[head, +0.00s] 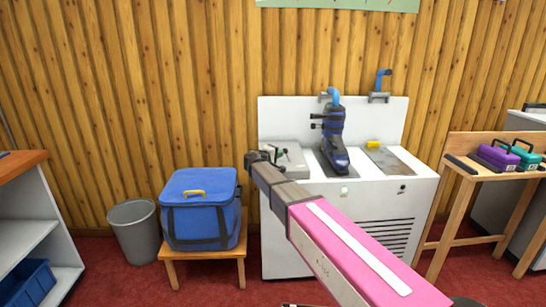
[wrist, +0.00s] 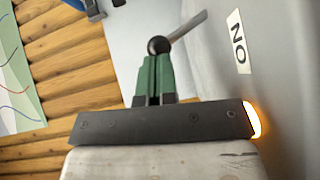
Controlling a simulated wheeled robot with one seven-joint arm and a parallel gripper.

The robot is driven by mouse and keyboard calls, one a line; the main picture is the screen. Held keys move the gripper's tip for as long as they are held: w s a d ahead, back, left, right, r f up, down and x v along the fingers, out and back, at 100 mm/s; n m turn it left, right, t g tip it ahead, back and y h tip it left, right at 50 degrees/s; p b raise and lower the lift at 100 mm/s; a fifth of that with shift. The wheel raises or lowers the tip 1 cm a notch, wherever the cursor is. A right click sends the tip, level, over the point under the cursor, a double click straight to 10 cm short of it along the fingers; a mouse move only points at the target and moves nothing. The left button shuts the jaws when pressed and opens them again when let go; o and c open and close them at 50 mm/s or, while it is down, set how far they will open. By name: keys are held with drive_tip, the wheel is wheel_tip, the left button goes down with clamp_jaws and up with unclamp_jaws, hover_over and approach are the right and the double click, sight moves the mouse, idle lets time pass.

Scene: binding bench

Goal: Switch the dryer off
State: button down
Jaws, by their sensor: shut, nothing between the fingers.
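My gripper (head: 262,158) is at the left end of the white cabinet top, in front of a pale grey unit (head: 292,160). In the wrist view its green fingers (wrist: 154,60) are shut and empty. A metal switch lever (wrist: 187,27) with a dark ball at its base stands right at the fingertips; I cannot tell whether they touch. The lever tilts toward a white label (wrist: 238,41) with the letters O and N, turned sideways, on a grey panel (wrist: 285,70). An orange lamp (wrist: 256,119) glows, partly hidden by my gripper. The head view does not clearly show the lever.
A dark blue machine (head: 333,145) stands mid-top on the white cabinet (head: 385,198). A blue bag (head: 200,208) sits on a wooden stool (head: 208,256) to the left, beside a grey bin (head: 135,230). A wooden table (head: 462,185) with cases stands right.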

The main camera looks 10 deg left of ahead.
drive_tip(key=shift+w+d, duration=0.25)
drive_tip(key=shift+w, duration=0.1)
drive_tip(key=shift+d, duration=0.1)
drive_tip(key=shift+d+r+y, duration=0.1)
drive_tip(key=shift+r+y, duration=0.05)
drive_tip(key=shift+y, duration=0.15)
drive_tip(key=shift+d+m+g, duration=0.15)
drive_tip(key=shift+m+g, duration=0.15)
drive_tip(key=shift+g, duration=0.1)
drive_tip(key=shift+w+d+r+m+g+y, duration=0.15)
drive_tip(key=shift+d+r+m+g+y, duration=0.2)
drive_tip(key=shift+d+m+y, duration=0.15)
drive_tip(key=shift+w+d+r+m+g+y, duration=0.15)
drive_tip(key=shift+d+r+m+g+y, duration=0.15)
drive_tip(key=shift+d+m+g+y, duration=0.4)
drive_tip(key=shift+w+d+m+y, duration=0.2)
drive_tip(key=shift+d+m+y, duration=0.3)
drive_tip(key=shift+d+y, duration=0.45)
drive_tip(key=shift+d, duration=0.3)
drive_tip(key=shift+w, duration=0.1)
